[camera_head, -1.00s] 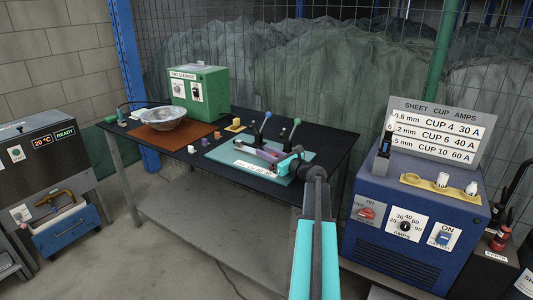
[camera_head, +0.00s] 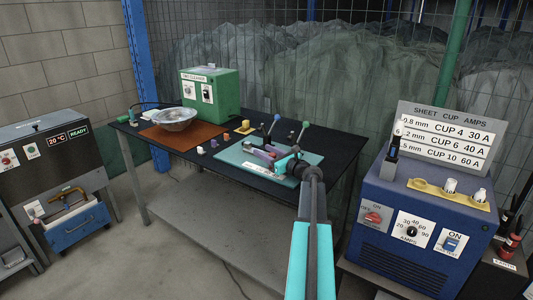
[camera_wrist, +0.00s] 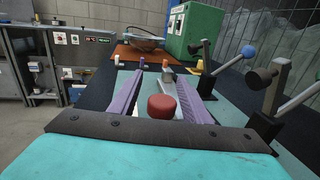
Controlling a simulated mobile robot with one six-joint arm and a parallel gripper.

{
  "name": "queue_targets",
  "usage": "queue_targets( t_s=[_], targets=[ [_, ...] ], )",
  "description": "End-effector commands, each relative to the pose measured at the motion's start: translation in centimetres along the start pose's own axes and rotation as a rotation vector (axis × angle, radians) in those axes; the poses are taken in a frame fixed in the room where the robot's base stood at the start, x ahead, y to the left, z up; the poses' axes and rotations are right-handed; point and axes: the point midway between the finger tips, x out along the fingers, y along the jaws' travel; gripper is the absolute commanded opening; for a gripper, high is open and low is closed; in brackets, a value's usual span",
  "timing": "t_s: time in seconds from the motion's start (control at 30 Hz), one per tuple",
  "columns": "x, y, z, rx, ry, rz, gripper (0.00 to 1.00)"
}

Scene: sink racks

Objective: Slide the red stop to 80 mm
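A red round stop (camera_wrist: 162,107) sits on a grey metal rail (camera_wrist: 171,88) in the wrist view. My gripper (camera_wrist: 155,74) has two purple fingers, spread apart on either side of the stop and rail. I see gaps between the stop and both fingers. In the head view my gripper (camera_head: 263,152) is low over the teal mat (camera_head: 232,155), which has a white label strip (camera_head: 256,167) along its front. The stop cannot be made out in the head view, and I cannot read any millimetre marks.
Clamps with a blue ball (camera_wrist: 249,50) and a green ball (camera_head: 306,124) stand close behind and right of my gripper. A green cleaner box (camera_head: 210,88) and a bowl (camera_head: 174,118) stand further left. A blue welder (camera_head: 420,200) is to the right.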

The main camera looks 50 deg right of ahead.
Motion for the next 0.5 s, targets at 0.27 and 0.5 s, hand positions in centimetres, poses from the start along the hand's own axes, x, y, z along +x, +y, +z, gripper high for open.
queue_targets(
  t_s=[0.27, 0.5],
  targets=[
    [-0.2, -0.3, -0.1, -0.001, 0.002, -0.005, 0.45],
    [-1.1, -0.3, -0.1, -0.001, 0.002, -0.006, 0.45]
  ],
)
